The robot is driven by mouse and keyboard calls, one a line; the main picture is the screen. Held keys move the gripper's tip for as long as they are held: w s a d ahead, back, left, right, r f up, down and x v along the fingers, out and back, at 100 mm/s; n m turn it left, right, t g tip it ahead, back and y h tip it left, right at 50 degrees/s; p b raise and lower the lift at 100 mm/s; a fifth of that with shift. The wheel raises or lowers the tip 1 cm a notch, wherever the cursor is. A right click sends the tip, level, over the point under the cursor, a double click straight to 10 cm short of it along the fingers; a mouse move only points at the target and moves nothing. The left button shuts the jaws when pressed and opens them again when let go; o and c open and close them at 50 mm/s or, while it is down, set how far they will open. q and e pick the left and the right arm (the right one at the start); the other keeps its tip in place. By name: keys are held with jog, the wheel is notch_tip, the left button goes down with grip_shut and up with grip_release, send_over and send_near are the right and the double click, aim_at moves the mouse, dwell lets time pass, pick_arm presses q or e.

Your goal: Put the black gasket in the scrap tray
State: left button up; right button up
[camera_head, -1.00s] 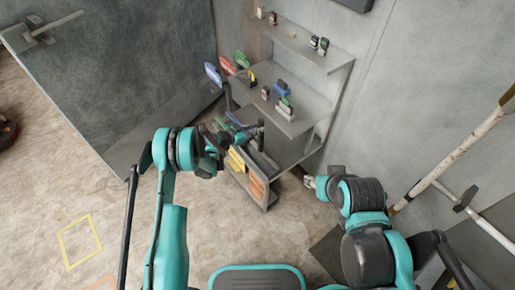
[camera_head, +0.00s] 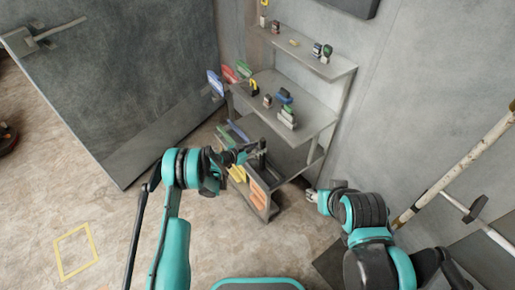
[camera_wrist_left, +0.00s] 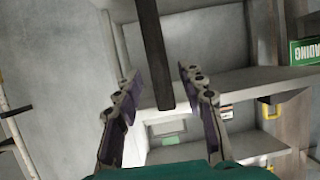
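My left gripper (camera_head: 255,152) is over the low shelf of the rack. In the left wrist view it is open (camera_wrist_left: 160,78), with its fingers apart. A long dark bar (camera_wrist_left: 152,40) comes down from the top of that view into the gap between them, touching neither visibly. This may be the black gasket, but I cannot tell for sure. My right gripper (camera_head: 313,196) is low at the right of the rack, small and partly turned away; its opening is unclear. I cannot single out the scrap tray; coloured bins (camera_head: 260,194) sit on the low shelf, partly hidden by my left gripper.
The grey rack's middle shelf (camera_head: 310,118) and top shelf (camera_head: 335,68) hold several small items. Blue and red pieces (camera_head: 216,83) stick out at its left side. A large grey door panel (camera_head: 110,80) stands left. A pole (camera_head: 450,170) leans at the right.

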pick_arm(q)
jog(key=shift+s+a+r, duration=0.1)
jog(key=shift+a+r, duration=0.05)
jog(key=shift+r, duration=0.1)
jog(key=shift+p+v, duration=1.1)
jog(key=shift+v, duration=4.75)
jog(key=s+a+r+n+g+y, duration=0.15)
jog(key=s+r, duration=0.25)
jog(key=r, duration=0.7)
jog(key=s+a+r+n+y, duration=0.1)
jog(key=s+r+n+y, duration=0.25)
jog(key=r, duration=0.65)
jog(key=s+a+r+n+y, duration=0.1)
jog(key=s+a+r, duration=0.1)
jog(key=s, duration=0.6)
jog(key=s+a+r+n+y, duration=0.2)
jog(key=s+a, duration=0.1)
jog(key=s, duration=0.6)
jog(key=s+a+r+n+y, duration=0.2)
jog(key=s, duration=0.6)
jog(key=shift+s+a+r, duration=0.25)
